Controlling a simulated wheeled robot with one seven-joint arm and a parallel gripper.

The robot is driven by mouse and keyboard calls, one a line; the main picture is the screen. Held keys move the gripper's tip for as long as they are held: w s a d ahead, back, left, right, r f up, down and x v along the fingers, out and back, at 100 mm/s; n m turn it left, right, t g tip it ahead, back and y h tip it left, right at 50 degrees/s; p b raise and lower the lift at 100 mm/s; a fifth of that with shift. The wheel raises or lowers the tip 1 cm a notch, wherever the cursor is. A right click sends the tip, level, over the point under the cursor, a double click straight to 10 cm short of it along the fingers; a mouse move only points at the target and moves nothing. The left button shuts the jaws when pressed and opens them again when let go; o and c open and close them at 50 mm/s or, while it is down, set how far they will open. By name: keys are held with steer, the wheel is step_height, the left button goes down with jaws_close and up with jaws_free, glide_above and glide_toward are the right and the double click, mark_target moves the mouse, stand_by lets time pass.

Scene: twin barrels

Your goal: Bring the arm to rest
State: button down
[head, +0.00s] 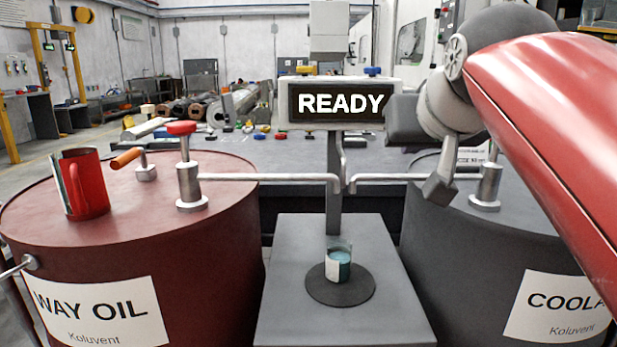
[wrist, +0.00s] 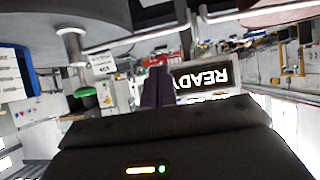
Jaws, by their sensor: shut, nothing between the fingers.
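My arm comes in from the right in the head view, its red link (head: 560,120) raised over the right barrel. My gripper (head: 438,192) points down at the end of it, shut and empty, above the left edge of the grey barrel and in front of that barrel's spout pipe. In the wrist view the gripper's dark closed fingers (wrist: 157,88) stand at the middle, with the READY sign upside down beside them. The fingers look clear of the pipe, but the exact gap cannot be told.
A red WAY OIL barrel (head: 130,240) carries a red mug (head: 88,190) and a red-knobbed valve (head: 182,128). A grey COOLANT barrel (head: 470,260) stands right. A READY sign (head: 338,103) stands behind.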

steer(key=s+f+g, duration=0.2)
steer(key=s+f, duration=0.3)
steer(key=f, duration=0.5)
steer(key=s+f+g, duration=0.2)
steer(key=s+f, duration=0.3)
steer(key=f, duration=0.6)
steer(key=s+d+f+g, duration=0.1)
steer(key=s+f, duration=0.4)
steer(key=f, duration=0.6)
steer(key=shift+s+g, duration=0.15)
steer(key=shift+g, duration=0.45)
steer(key=shift+d, duration=0.1)
